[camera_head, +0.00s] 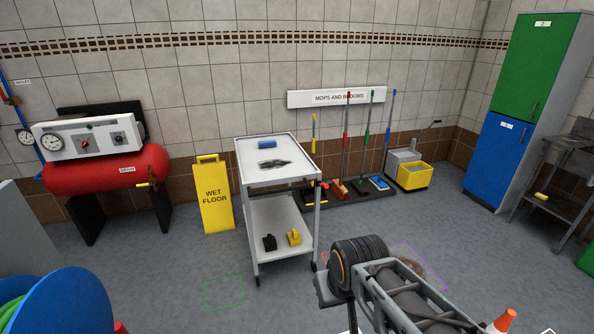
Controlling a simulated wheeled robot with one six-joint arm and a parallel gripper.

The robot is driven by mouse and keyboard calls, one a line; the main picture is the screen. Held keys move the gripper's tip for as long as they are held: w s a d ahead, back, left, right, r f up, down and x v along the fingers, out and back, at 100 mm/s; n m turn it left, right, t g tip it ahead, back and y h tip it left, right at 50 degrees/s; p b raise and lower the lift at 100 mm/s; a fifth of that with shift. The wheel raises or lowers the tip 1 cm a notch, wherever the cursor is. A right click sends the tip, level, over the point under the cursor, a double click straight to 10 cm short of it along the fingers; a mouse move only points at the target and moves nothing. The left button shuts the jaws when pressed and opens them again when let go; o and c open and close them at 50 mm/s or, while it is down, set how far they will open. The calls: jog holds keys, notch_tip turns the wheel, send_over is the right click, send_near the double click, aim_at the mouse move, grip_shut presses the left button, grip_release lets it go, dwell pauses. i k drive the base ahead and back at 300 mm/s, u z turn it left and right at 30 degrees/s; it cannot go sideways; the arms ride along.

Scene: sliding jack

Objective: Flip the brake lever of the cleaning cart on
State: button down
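The cleaning cart, a pale grey two-shelf trolley (276,203), stands mid-picture in front of the tiled wall. A small red-ended lever (324,186) shows at its right front post, just below the top tray; it appears to be the brake lever. Its exact position is too small to tell. My arm, a grey frame with dark ribbed rounds, reaches up from the bottom right and ends, as seen, in front of and right of the cart's lower right corner. No gripper fingers show; they are out of view or hidden. Nothing of my arm visibly touches the lever.
A yellow wet-floor sign (213,200) stands left of the cart. A red tank (105,170) is farther left, a blue reel (75,305) bottom left. Brooms and a yellow bucket (414,177) stand behind right. An orange cone (503,320) is bottom right. Floor before the cart is mostly clear.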

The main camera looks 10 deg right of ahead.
aim_at(318, 184)
jog(key=u, duration=0.15)
jog(key=i, duration=2.05)
jog(key=z, duration=0.35)
